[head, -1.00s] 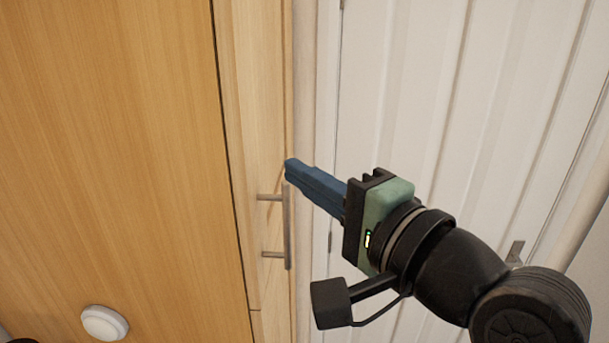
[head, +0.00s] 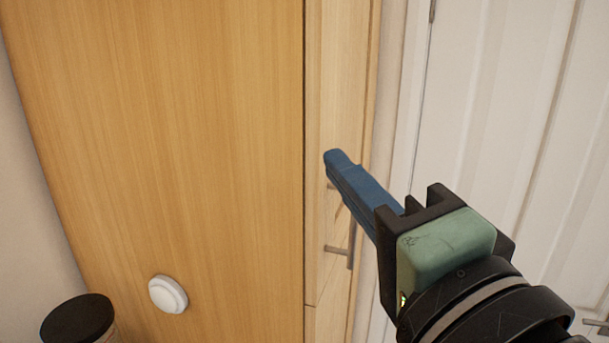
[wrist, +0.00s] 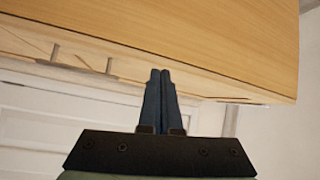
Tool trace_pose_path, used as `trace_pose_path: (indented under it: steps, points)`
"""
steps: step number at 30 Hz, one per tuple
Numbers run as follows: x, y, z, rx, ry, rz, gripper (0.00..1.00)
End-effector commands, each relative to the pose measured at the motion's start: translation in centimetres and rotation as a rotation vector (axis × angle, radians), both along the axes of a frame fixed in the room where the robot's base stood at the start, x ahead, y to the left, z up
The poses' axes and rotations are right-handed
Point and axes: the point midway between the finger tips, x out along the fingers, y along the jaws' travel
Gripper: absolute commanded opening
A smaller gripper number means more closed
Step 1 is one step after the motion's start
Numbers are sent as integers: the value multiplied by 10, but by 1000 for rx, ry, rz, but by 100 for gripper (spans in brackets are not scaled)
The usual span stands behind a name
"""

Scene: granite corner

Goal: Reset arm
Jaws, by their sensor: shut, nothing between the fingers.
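My gripper (head: 337,158) has blue fingers, a black mount and a pale green body. In the head view it reaches up and left from the lower right, in front of the narrow front of a wooden cabinet (head: 170,130). In the wrist view the two fingers (wrist: 160,75) lie side by side, shut and empty, with the cabinet (wrist: 200,30) beyond their tips. I cannot tell how far the tips are from the wood. The fingers partly hide the cabinet's metal bar handle (head: 350,245); the handle also shows in the wrist view (wrist: 80,63).
A white panelled door (head: 490,110) stands to the right, with a metal handle low at the right edge. A round white knob-like disc (head: 168,294) is on the cabinet side. A dark-topped round object (head: 78,320) is at the lower left. A pale wall is at far left.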

Motion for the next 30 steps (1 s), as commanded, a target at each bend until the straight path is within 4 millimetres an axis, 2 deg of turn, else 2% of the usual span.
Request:
trace_pose_path:
  steps: [1, 3, 7, 15, 21, 30]
  points:
    - [5, 7, -2, -88, -80, -31, 0]
    - [8, 12, 6, -230, -202, -105, 0]
    - [7, 22, 22, -504, -407, -281, 0]
    - [-19, 46, 47, -989, -680, -679, 0]
    - [-32, 53, 55, -1134, -735, -819, 0]
    - [-32, 53, 57, -1145, -736, -828, 0]
